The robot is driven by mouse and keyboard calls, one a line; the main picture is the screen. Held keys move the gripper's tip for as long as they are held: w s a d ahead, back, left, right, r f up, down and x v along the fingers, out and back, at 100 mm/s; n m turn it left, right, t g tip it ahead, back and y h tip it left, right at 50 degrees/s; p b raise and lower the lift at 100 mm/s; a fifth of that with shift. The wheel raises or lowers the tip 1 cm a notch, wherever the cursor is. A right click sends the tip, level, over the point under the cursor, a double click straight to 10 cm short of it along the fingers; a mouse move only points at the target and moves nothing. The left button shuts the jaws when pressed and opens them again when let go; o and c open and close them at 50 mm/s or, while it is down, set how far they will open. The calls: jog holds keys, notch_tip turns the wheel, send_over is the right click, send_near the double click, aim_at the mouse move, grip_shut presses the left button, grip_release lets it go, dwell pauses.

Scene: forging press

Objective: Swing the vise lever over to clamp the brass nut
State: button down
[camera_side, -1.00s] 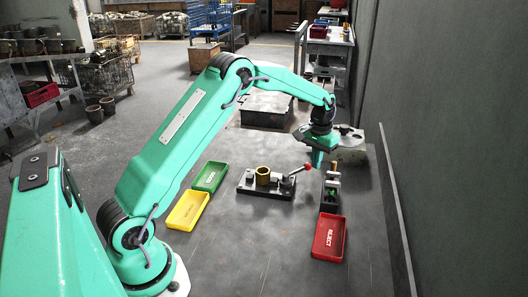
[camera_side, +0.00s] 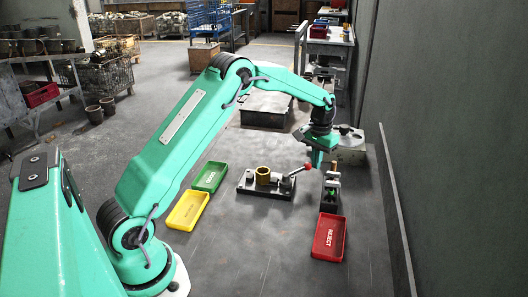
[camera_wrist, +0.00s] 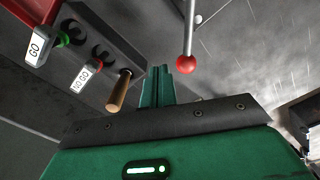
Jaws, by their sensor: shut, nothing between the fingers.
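The brass nut (camera_side: 263,175) sits upright in the dark vise (camera_side: 250,188) on the bench. The vise lever (camera_side: 290,179) slants up to the right and ends in a red ball (camera_side: 307,166). My gripper (camera_side: 317,163) is shut and empty, close by the red ball on its right side in the side view. In the wrist view my closed green fingertips (camera_wrist: 171,88) point towards the lever, with its red ball (camera_wrist: 186,64) just beyond and slightly right of them. I cannot tell whether they touch. The nut is out of the wrist view.
A gauge stand (camera_side: 331,194) with GO and NO GO labels (camera_wrist: 86,75) and a wooden-coloured handle (camera_wrist: 119,92) is close beside my gripper. A red REJECT tray (camera_side: 328,238) lies in front of it. Green (camera_side: 210,176) and yellow (camera_side: 187,210) trays lie left of the vise.

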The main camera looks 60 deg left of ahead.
aim_at(309, 164)
jog(key=shift+f, duration=0.25)
jog(key=shift+f, duration=1.75)
jog(key=shift+a, duration=1.6)
jog(key=shift+s+a, duration=0.15)
jog(key=shift+a, duration=0.7)
